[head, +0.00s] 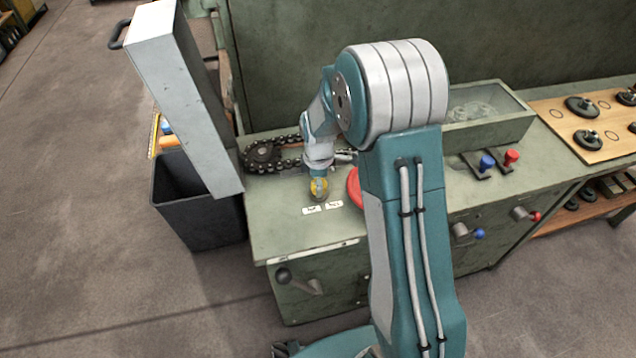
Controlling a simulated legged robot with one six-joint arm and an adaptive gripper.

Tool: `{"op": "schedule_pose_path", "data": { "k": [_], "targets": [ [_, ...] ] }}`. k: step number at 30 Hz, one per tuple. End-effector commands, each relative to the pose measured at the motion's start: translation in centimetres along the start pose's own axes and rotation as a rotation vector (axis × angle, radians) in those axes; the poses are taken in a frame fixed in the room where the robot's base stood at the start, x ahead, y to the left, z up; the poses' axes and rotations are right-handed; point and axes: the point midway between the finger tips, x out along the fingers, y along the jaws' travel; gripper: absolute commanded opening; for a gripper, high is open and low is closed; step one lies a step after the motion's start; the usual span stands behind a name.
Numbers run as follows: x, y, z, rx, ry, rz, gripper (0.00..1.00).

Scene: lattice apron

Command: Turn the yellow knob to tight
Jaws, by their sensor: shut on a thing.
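The yellow knob (314,187) is on the green machine top, near its front left part. My gripper (319,181) is over the knob, pointing down, and is shut on it. The gripper covers part of the knob, so its pointer direction cannot be read. Two small white labels (312,210) lie just in front of the knob; their lettering is too small to read.
A chain and sprocket (263,154) sit behind and left of the knob. A red round part (355,188) is close on the right, partly hidden by my arm. Blue (487,162) and red (512,157) levers stand further right. A tall grey panel (185,95) rises at left.

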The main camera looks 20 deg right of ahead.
Motion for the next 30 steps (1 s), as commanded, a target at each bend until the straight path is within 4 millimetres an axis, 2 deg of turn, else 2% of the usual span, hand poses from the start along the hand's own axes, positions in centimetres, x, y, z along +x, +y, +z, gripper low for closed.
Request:
{"op": "schedule_pose_path", "data": {
  "k": [15,16,18,30],
  "targets": [
    [0.14,-0.02,0.05,-0.02,-0.001,-0.001,0.11],
    [0.14,-0.02,0.05,-0.02,-0.001,-0.001,0.68],
    [0.12,-0.01,0.05,-0.02,-0.001,-0.001,0.93],
    [-0.05,-0.01,0.02,-0.018,0.0,0.001,0.93]
  ]
}}
